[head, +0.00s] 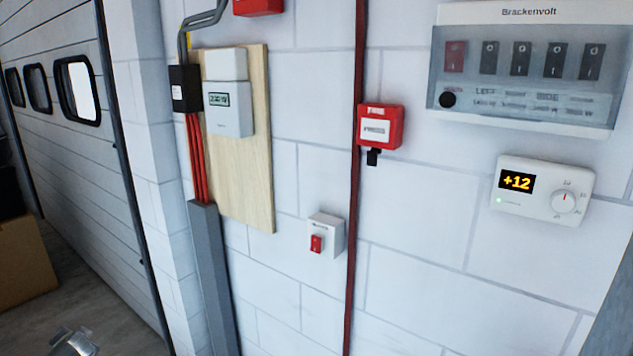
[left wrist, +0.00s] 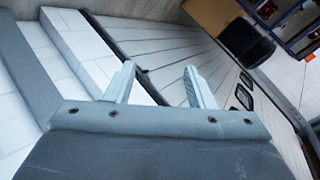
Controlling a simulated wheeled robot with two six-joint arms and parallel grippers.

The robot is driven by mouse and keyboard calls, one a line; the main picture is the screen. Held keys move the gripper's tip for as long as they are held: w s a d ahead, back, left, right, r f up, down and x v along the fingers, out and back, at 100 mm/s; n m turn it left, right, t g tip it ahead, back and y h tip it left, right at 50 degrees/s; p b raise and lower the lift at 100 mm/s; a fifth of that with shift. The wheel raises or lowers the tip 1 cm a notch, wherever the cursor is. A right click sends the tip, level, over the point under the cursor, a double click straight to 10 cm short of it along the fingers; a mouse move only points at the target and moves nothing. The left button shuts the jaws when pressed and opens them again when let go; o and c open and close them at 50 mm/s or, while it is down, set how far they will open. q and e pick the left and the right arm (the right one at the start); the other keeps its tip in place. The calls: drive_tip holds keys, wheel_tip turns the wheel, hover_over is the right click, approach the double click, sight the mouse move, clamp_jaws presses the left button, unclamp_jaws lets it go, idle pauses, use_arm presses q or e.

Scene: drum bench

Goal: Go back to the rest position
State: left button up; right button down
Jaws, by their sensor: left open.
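My left gripper (left wrist: 159,70) is open and empty in the left wrist view, its two fingers apart with nothing between them. Behind the fingers are the wall and the slatted roller door, seen tilted. In the head view, a small part of my left gripper (head: 72,343) shows at the bottom left edge, low over the floor and away from the wall devices. My right gripper is in neither view.
A white block wall carries a breaker box (head: 528,65), a thermostat (head: 541,190) reading +12, a red call point (head: 380,127), a red-switch box (head: 326,236) and a meter (head: 228,108). The slatted door (head: 75,150) and a cardboard box (head: 25,262) are at left.

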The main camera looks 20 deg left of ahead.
use_arm(q)
drive_tip(key=s+d+f+m+g+h, duration=0.1)
drive_tip(key=s+f+m, duration=0.3)
drive_tip(key=s, duration=0.8)
drive_tip(key=s+f+m+g, duration=0.15)
drive_tip(key=s+f, duration=0.45)
drive_tip(key=s, duration=0.7)
drive_tip(key=s+d+f+n+h, duration=0.1)
drive_tip(key=s+d+f+h, duration=0.1)
drive_tip(key=d+f, duration=0.95)
drive_tip(key=s+d+f+n+h, duration=0.1)
drive_tip(key=s+d+f+h, duration=0.15)
drive_tip(key=d+f, duration=0.95)
drive_tip(key=d+f+h, duration=0.2)
drive_tip(key=d, duration=1.3)
drive_tip(key=d+f+n+h, duration=0.1)
drive_tip(key=d+f+h, duration=0.1)
drive_tip(key=d, duration=1.4)
drive_tip(key=shift+w+f, duration=0.25)
drive_tip(key=shift+f, duration=0.2)
